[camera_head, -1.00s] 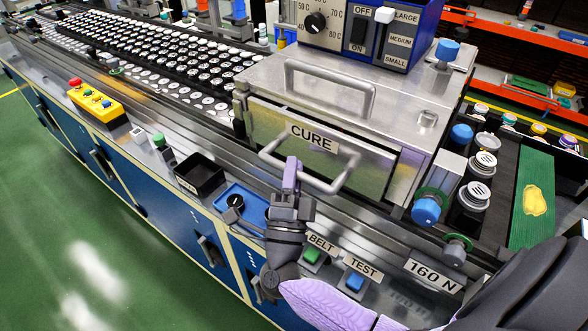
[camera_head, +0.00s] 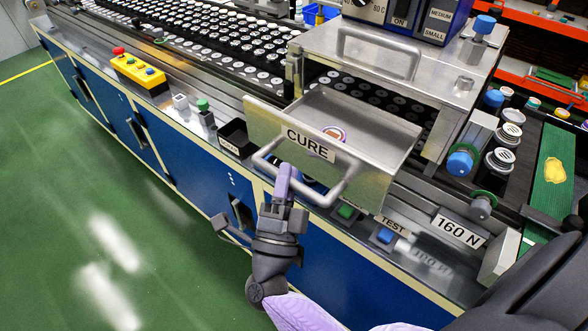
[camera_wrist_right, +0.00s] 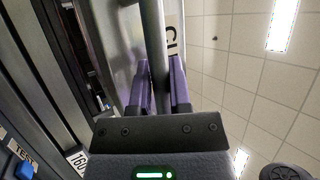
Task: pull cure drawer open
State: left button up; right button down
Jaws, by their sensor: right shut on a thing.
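The cure drawer (camera_head: 377,145) is pulled out of its metal housing (camera_head: 378,55), and its tray is visible behind the front panel with the CURE label (camera_head: 311,144). A small round part (camera_head: 334,132) with a coloured ring lies inside the tray, just behind the panel. My right gripper (camera_head: 286,174) is shut on the drawer's bar handle (camera_head: 340,190). In the right wrist view, the purple fingers (camera_wrist_right: 160,88) stand on both sides of the handle bar (camera_wrist_right: 158,45). My left gripper is not in view.
Rows of speaker parts (camera_head: 222,45) fill the conveyor at the back left. A yellow button box (camera_head: 138,73) and a black bin (camera_head: 234,138) sit along the bench edge. Capped silver cylinders (camera_head: 500,160) stand right of the housing. Green floor is open at left.

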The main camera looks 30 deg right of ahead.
jog(key=shift+a+f, duration=0.1)
jog(key=shift+a, duration=0.1)
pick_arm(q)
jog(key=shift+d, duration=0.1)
pick_arm(e)
jog(key=c, duration=0.6)
grip_release()
